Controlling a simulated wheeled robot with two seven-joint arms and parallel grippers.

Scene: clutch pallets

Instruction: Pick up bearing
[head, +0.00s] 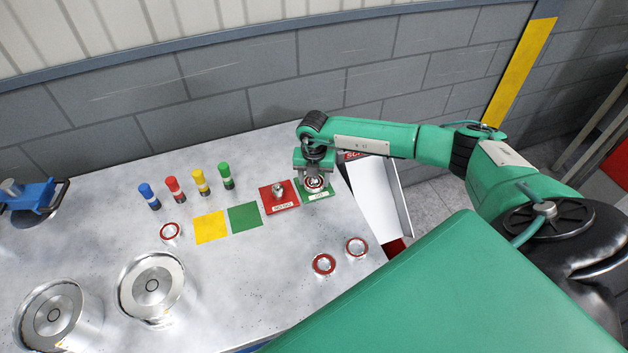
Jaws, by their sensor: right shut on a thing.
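My right gripper (313,172) points down over the labelled green plate (322,196) at the table's back right. It is shut on a bearing (315,184), a small ring with red and metal parts. I cannot tell whether the bearing touches the plate. Two similar ring bearings lie on the table at the front right, one at the left (324,264) and one at the right (357,247). Another ring bearing (170,231) lies near the yellow square. My left gripper is not in view.
A labelled red plate (290,201) holds a metal part (279,188). Yellow (210,227) and green (245,216) squares lie beside it. Several coloured cylinders (200,182) stand behind. Large metal drums (152,288) stand front left. A white chute (378,200) is right. The table's middle front is clear.

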